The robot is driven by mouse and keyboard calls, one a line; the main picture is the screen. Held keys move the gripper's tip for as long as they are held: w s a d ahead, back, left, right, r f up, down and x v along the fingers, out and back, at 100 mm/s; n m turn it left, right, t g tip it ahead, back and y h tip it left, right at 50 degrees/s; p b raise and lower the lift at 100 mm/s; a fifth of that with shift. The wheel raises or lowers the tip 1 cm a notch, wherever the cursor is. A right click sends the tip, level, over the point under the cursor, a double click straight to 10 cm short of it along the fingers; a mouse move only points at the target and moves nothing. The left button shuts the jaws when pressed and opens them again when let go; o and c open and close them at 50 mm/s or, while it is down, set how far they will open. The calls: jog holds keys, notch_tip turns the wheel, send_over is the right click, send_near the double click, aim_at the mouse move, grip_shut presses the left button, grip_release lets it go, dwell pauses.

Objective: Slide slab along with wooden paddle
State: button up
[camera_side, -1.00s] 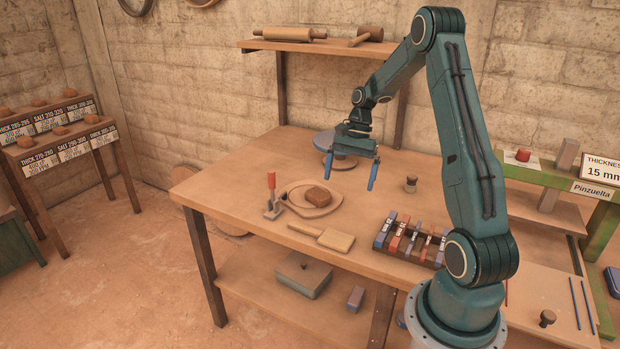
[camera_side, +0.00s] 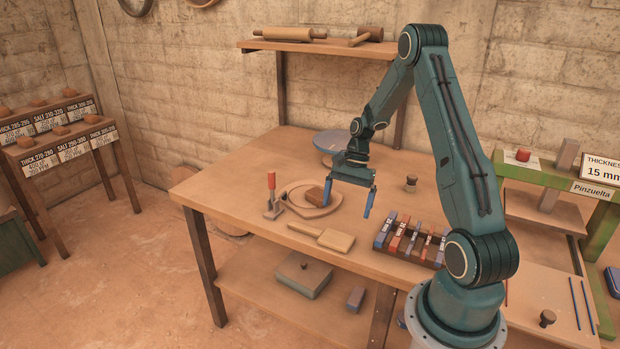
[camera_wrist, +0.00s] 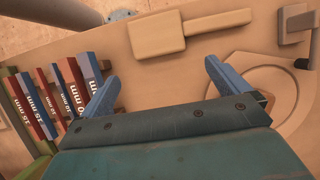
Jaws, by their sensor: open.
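The wooden paddle (camera_side: 335,240) lies flat on the bench in front of my gripper, its handle pointing left. In the wrist view the paddle (camera_wrist: 157,34) is at the top middle, beyond my fingertips. The brown slab (camera_side: 315,196) sits on a round wooden board (camera_side: 293,208), partly hidden behind my left finger. In the wrist view the board (camera_wrist: 240,74) is at the right, and the slab is mostly hidden behind my gripper. My gripper (camera_side: 347,211) is open and empty, above the bench and behind the paddle. Both blue fingers (camera_wrist: 161,76) show spread apart in the wrist view.
A rack of labelled thickness bars (camera_side: 408,240) is to the right of the paddle. A small weight (camera_side: 410,184) and a grey-blue dish (camera_side: 331,141) stand farther back. The bench's left end is clear.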

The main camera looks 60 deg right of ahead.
jog(key=shift+x, duration=0.85)
jog(key=shift+x, duration=2.6)
jog(key=c, duration=1)
jog(key=shift+r, duration=0.2)
notch_tip(320, 180, up, 20)
jog(key=shift+f, duration=0.15)
jog(key=shift+d+f, duration=0.1)
